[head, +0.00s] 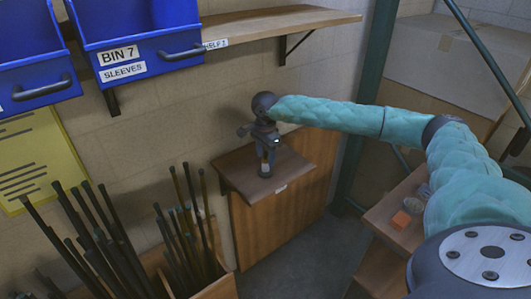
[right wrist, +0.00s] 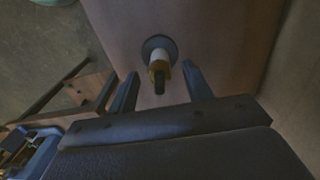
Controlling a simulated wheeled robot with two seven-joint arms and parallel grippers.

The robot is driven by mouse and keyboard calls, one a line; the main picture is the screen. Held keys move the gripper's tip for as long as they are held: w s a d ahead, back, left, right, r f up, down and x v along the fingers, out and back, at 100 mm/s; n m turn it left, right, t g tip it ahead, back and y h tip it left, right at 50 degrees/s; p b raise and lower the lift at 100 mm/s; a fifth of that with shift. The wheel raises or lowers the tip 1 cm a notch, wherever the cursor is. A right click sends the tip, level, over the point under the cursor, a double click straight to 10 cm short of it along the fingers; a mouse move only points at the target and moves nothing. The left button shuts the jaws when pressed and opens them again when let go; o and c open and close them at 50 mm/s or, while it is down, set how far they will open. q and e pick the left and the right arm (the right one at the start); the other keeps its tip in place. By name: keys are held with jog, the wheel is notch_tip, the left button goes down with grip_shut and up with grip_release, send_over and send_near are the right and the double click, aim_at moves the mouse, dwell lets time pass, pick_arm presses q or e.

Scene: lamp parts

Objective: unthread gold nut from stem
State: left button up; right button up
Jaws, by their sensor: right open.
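A short stem stands on a small wooden ledge (head: 233,167). In the right wrist view it has a dark round base (right wrist: 152,44), a white sleeve (right wrist: 157,58), a gold nut (right wrist: 159,68) and a dark tip (right wrist: 159,87) beyond the nut. The nut is around the stem, against the sleeve's end. My right gripper (right wrist: 161,71) is open, with one finger on each side of the stem and gaps visible between them. In the head view it points down over the ledge, and the stem (head: 265,169) shows only in part below it. My left gripper is not in view.
Blue bins (head: 135,40) sit at the upper left, beside a wooden wall shelf (head: 270,24). Dark rods (head: 95,240) stand in a wooden box at the lower left.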

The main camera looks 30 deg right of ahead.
jog(key=c, duration=1)
grip_shut()
jog(key=shift+f+n+b, duration=0.1)
jog(key=shift+n+b, duration=0.3)
jog(key=shift+b, duration=0.05)
jog(key=shift+n+b, duration=2.15)
jog(key=shift+n, duration=0.35)
jog(key=shift+r+n+b, duration=0.2)
jog(key=shift+n+b, duration=0.2)
jog(key=shift+n, duration=0.2)
